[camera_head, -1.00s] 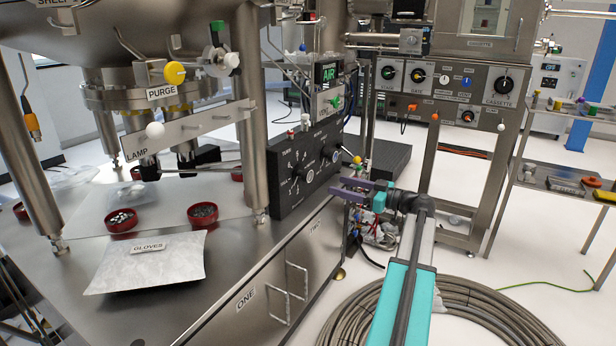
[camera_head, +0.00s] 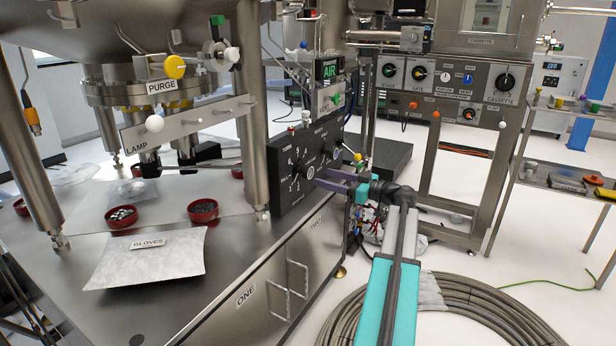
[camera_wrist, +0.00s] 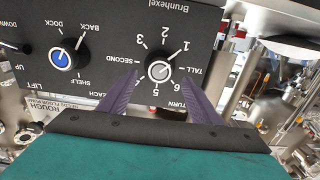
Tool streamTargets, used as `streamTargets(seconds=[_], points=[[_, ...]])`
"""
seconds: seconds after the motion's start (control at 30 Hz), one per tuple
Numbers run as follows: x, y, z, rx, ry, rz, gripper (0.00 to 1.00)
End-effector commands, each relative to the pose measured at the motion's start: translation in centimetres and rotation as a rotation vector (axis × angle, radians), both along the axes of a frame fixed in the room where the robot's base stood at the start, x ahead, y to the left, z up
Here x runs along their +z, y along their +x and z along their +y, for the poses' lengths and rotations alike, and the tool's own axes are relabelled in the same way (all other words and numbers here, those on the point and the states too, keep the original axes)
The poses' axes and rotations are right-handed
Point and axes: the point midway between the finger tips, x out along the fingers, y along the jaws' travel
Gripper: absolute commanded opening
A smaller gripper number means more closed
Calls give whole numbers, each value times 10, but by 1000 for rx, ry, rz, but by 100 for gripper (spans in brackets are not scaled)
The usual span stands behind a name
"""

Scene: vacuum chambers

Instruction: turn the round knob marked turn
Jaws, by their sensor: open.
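A dark panel (camera_head: 290,190) stands on the steel bench. In the wrist view it carries a round grey knob (camera_wrist: 158,71) ringed by numbers. A label ending in "TURN" shows beside this knob, partly covered by my right finger. In the head view the knob (camera_head: 310,173) sits just beyond the fingertips. My gripper (camera_head: 319,179) is open, with purple fingers pointing at the panel. In the wrist view the fingers (camera_wrist: 156,75) lie on either side of the knob, with nothing held. I cannot tell whether they touch it.
A blue-centred knob (camera_wrist: 62,58) with back, dock and shelf marks is left of the numbered one in the wrist view. A yellow-topped lever (camera_head: 357,157) and wiring are close to the gripper. A gloves packet (camera_head: 150,262) and red dishes (camera_head: 203,210) lie on the bench.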

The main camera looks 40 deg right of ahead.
Motion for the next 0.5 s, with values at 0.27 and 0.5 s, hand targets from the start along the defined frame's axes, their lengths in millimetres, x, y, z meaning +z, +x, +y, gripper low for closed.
streamTargets(seconds=[0.27, 0.5], points=[[-1, 40, 10, 2, 0, 0, 58], [-1, 67, 16, 0, 0, 0, 58]])
